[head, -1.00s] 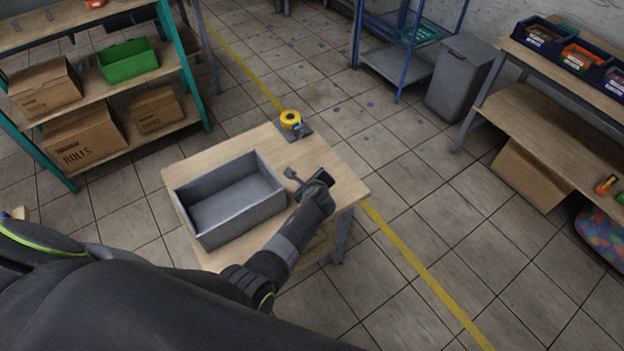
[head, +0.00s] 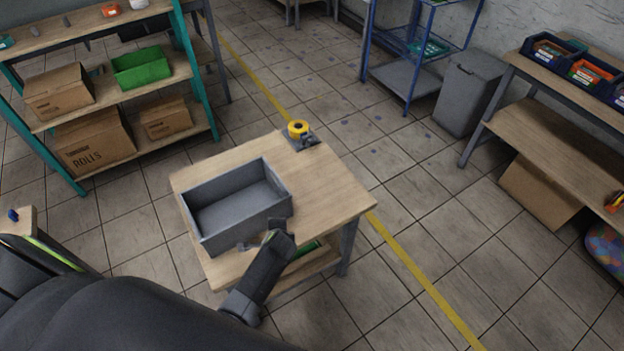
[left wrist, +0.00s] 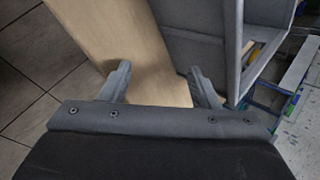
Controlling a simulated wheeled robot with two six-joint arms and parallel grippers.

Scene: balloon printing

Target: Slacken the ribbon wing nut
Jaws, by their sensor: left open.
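A yellow ribbon roll (head: 298,128) sits on a small dark holder (head: 306,143) at the far corner of the wooden table (head: 335,190). The wing nut is too small to make out in the head view. My left gripper (head: 259,241) is by the near corner of the grey bin, well short of the roll. In the left wrist view the left gripper (left wrist: 160,88) has its fingers spread and nothing between them, with bare tabletop beyond. My right gripper is not in view.
An open, empty-looking grey bin (head: 238,232) covers the table's left part. The tabletop right of it is clear. Something green (head: 303,250) lies on the lower shelf. A rack with cartons (head: 95,142) and a green crate (head: 140,67) stands left. Tiled floor surrounds the table.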

